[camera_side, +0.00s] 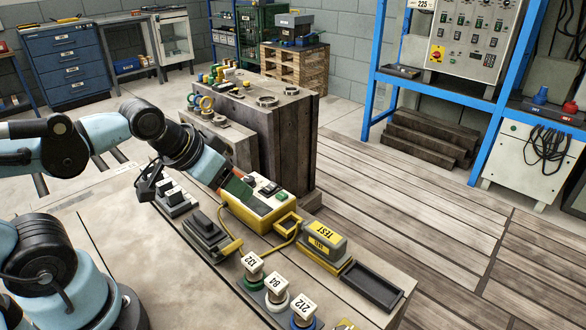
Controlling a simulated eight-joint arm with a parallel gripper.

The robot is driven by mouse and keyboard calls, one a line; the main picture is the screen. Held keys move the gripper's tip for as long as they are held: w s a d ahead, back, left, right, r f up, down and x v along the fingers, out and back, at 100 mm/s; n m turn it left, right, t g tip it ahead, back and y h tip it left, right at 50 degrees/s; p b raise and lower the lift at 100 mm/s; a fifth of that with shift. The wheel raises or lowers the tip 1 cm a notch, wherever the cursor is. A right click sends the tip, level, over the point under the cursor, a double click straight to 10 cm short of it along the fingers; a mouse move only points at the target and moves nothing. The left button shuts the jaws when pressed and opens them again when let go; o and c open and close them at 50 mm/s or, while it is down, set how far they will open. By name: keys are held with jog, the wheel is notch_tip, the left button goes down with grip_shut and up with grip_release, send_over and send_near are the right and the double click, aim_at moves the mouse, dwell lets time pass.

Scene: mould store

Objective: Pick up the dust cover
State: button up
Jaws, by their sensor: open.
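No thing in view is plainly marked as the dust cover, and I cannot tell which one it is. A grey, rounded block with yellow TEST labels (324,240) sits on the bench right of the middle. A dark, shallow rectangular tray-like piece (372,287) lies at the bench's right end. My gripper (236,184) is open, at the left end of a yellow box with a pale top (262,208). Its fingertips are small and partly lost against the box, so I cannot tell whether they touch it. I see nothing held.
Numbered pieces marked 132 (252,265), 84 (277,287) and 212 (303,308) line the bench's front. A tall mould block (262,130) stands close behind.

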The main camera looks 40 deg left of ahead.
jog(key=shift+o, duration=0.7)
jog(key=m+g, duration=0.7)
jog(key=m, duration=1.1)
send_near(202, 217)
jog(key=shift+w+f, duration=0.1)
jog(key=shift+f, duration=4.95)
jog(key=c, duration=1.2)
